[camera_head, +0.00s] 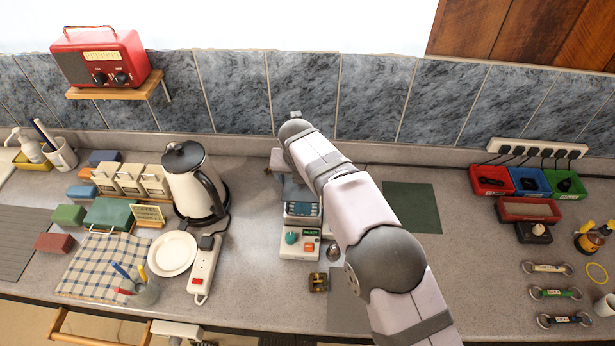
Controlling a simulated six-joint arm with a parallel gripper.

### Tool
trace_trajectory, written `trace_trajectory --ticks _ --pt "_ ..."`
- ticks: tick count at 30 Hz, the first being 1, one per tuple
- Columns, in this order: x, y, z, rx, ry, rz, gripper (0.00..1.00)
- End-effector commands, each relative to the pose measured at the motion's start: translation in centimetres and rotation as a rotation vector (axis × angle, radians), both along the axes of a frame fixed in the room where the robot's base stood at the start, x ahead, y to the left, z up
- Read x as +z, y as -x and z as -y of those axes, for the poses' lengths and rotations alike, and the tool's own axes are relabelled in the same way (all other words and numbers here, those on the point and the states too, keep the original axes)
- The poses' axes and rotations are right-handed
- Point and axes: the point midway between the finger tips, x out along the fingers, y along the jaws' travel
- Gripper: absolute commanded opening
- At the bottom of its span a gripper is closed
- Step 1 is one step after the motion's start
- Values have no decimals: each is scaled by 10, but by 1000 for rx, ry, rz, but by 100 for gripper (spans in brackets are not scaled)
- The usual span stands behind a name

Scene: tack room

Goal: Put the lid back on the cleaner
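A small white and grey device with a dark display (302,210) stands at mid-counter, partly behind my arm; I take it for the cleaner, but cannot be sure. A white control box with a green knob and orange button (300,243) sits directly in front of it. I cannot pick out the lid for certain. My arm reaches from the bottom right up to the back of the counter. My gripper (291,186) seems to point down over the back of the device, mostly hidden by my arm. Its fingers and anything between them cannot be made out.
Left of the device are a power strip (204,270), a white plate (172,253) and a kettle (192,182). A brass piece (318,283) lies in front. A green mat (411,207) lies bare to the right. Coloured bins (491,181) stand farther right.

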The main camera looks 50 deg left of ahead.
Motion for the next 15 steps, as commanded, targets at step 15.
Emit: trace_trajectory --ticks 15 --pt "-36 -1 0 -1 0 1 57"
